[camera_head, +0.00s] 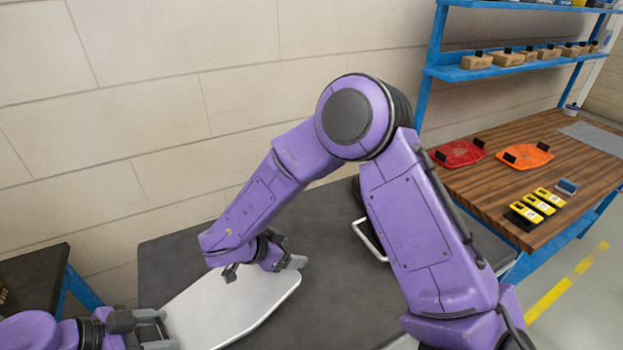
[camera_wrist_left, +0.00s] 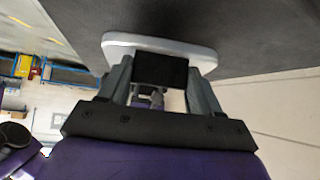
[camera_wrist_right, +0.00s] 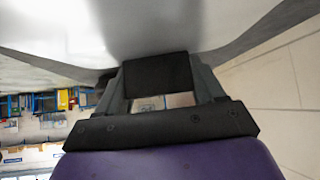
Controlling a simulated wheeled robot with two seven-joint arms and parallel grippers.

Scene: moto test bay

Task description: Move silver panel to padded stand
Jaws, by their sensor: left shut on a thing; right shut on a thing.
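The silver panel (camera_head: 230,308) is a flat, light plate with rounded corners at the lower left of the head view, above or on a dark grey surface (camera_head: 335,290). I cannot tell whether it touches that surface, or whether this is the padded stand. My left gripper (camera_head: 158,328) is shut at the panel's left end. In the left wrist view its fingers hold a black block at the edge of the panel (camera_wrist_left: 115,40). My right gripper (camera_head: 264,268) is shut at the panel's far end. In the right wrist view it holds another black block below the panel (camera_wrist_right: 80,35).
A wooden bench (camera_head: 500,185) at the right holds a red panel (camera_head: 460,153), an orange panel (camera_head: 526,156) and yellow items (camera_head: 540,204). A blue shelf (camera_head: 500,67) stands behind it. A dark table (camera_head: 35,262) is at the left. A pale metal loop (camera_head: 367,240) sits beside my right arm.

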